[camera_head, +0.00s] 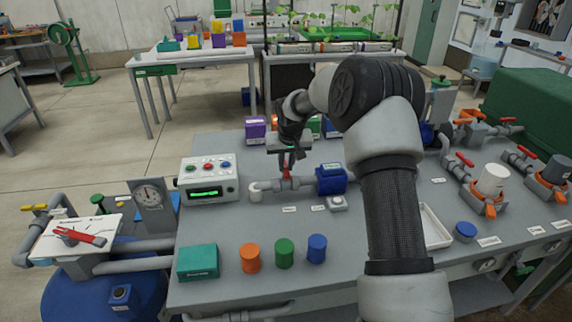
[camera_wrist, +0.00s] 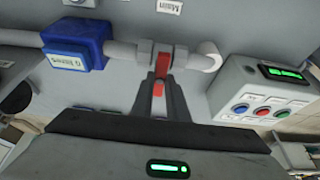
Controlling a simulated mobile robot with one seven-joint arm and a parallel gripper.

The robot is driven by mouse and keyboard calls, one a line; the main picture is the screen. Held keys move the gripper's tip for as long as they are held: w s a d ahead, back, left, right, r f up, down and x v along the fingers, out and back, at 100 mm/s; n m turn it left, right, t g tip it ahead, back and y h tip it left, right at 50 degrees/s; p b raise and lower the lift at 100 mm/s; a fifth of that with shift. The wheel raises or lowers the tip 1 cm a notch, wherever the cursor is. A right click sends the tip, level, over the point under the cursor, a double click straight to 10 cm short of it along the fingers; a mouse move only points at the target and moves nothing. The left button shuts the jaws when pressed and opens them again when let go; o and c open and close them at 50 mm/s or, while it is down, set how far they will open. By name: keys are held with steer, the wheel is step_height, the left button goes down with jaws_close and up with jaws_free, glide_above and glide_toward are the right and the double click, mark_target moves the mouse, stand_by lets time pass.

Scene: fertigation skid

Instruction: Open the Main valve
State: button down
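The valve with a red lever (camera_head: 286,168) sits on the grey pipe between the white elbow and the blue block on the bench. In the wrist view its red lever (camera_wrist: 161,62) stands out from the pipe, crosswise to it. A label reading "Main" (camera_wrist: 180,4) lies on the bench beyond it. My gripper (camera_head: 288,152) is above the valve, pointing down. In the wrist view my gripper's dark fingers (camera_wrist: 160,88) lie close on both sides of the lever and appear shut on it. They hide part of the lever.
The blue block (camera_head: 331,180) is on the same pipe, right of the valve. A control box (camera_head: 210,181) with coloured buttons stands to the left. Orange, green and blue caps (camera_head: 284,253) lie in front. Other red-handled valves (camera_head: 465,159) are at the right.

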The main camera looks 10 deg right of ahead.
steer(key=shift+d+n+p, duration=0.1)
steer(key=shift+n+p, duration=0.25)
steer(key=shift+n, duration=0.05)
steer(key=n+y+p, duration=0.1)
steer(key=n, duration=0.1)
steer(key=shift+d+r+n+p, duration=0.1)
steer(key=shift+d+n+p, duration=0.05)
steer(key=shift+n+p, duration=0.25)
steer(key=n+y, duration=0.1)
steer(key=n, duration=0.1)
steer(key=n+g+y+p, duration=0.1)
steer(key=n, duration=0.1)
steer(key=shift+w+d+n, duration=0.15)
steer(key=shift+n, duration=0.15)
steer(key=n, duration=0.2)
steer(key=n+g+y, duration=0.1)
steer(key=n, duration=0.1)
steer(key=shift+w+d+g, duration=0.1)
steer(key=shift+w+g, duration=0.1)
steer(key=shift+g, duration=0.1)
steer(key=shift+w+n+g+p, duration=0.1)
steer(key=shift+n+g+p, duration=0.5)
steer(key=shift+n, duration=1.5)
steer(key=shift+d, duration=0.1)
steer(key=c, duration=1.7)
jaws_free()
